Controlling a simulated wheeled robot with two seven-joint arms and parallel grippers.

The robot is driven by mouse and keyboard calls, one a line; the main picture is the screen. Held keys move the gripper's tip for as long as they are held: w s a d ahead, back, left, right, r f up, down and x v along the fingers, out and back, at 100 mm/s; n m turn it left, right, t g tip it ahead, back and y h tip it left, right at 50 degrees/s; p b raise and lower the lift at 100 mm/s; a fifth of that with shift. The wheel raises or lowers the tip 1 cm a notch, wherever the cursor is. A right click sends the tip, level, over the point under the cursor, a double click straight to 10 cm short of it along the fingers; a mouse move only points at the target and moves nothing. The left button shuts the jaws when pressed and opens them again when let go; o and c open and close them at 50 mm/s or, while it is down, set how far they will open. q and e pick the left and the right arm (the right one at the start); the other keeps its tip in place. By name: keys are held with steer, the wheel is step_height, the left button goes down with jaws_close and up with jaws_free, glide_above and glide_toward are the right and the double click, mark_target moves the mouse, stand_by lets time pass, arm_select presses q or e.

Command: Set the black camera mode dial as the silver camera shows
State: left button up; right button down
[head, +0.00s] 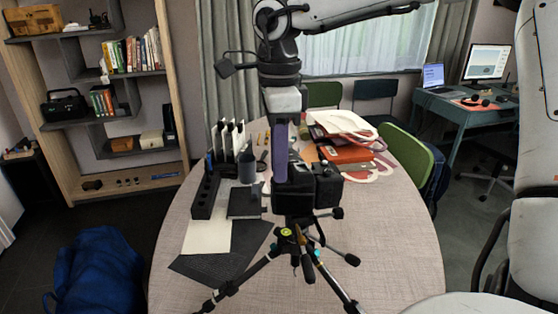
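A black camera (325,190) sits on top of a tripod (290,236) at the middle of the table. My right gripper (281,178) points straight down, with its fingers at the left part of the camera's top. The fingers hide that part, so I cannot see the mode dial or whether they touch it. I see the fingers edge-on and cannot tell if they are open or shut. I cannot make out a silver camera in this view. My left gripper is not in view.
The round table (395,235) holds a black organizer (205,195), a dark box (245,202) and a grey cup (247,168) left of the tripod. Tripod legs spread toward the front. The table's right side is clear.

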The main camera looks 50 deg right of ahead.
steer(key=n, duration=0.4)
stand_by(0.3)
steer(key=c, duration=1.7)
jaws_free()
step_height(320, 180, up, 10)
steer(key=shift+r, duration=0.2)
